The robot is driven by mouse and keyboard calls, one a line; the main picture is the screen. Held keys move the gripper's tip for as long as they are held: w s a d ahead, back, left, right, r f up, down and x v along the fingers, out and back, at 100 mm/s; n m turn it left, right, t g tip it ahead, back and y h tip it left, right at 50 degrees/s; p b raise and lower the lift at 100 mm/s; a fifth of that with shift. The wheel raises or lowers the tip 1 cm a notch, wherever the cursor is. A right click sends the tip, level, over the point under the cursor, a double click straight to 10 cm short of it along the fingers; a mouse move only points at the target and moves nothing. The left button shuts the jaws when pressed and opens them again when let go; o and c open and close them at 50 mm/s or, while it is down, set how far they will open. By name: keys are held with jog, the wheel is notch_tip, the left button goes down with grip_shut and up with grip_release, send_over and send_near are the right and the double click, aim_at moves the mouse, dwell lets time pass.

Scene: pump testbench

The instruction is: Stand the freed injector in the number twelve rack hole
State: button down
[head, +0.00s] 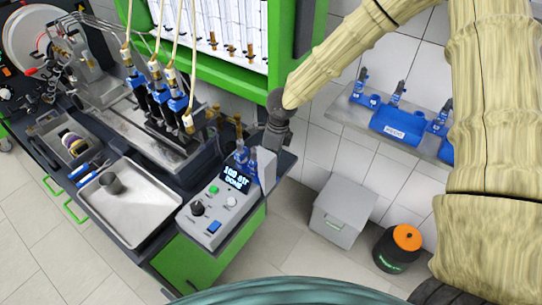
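My gripper (262,158) hangs at the end of my sleeved arm, just behind the control box. It is small and dark, and I cannot tell whether its fingers are open or shut or hold anything. Small blue parts (240,158) with a brass-coloured top stand right beside it; I cannot tell whether one is the freed injector. Several blue injectors (159,93) stand in a row on the test bench under hoses. More injectors (398,90) stand upright in blue holders on the wall shelf (350,113). No hole numbers are legible, so I cannot pick out hole twelve.
The control box (220,206) has a lit display. A blue bin (398,127) sits on the shelf. A grey box (343,211) and an orange-lidded drum (399,247) stand on the floor.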

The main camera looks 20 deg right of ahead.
jog(key=shift+f, duration=0.4)
jog(key=c, duration=1.6)
grip_release()
jog(key=shift+o, duration=0.2)
jog(key=shift+s+d+r+p, duration=0.1)
jog(key=shift+d+r+p, duration=0.05)
jog(key=shift+r+p, duration=1.15)
jog(key=shift+s+d+r+p, duration=0.1)
jog(key=shift+d+r+p, duration=0.1)
jog(key=shift+r+p, duration=1.1)
jog(key=shift+s+d+r+p, duration=0.15)
jog(key=shift+r+p, duration=0.85)
jog(key=shift+r, duration=0.6)
jog(key=shift+d+r, duration=0.15)
jog(key=shift+r, duration=1.1)
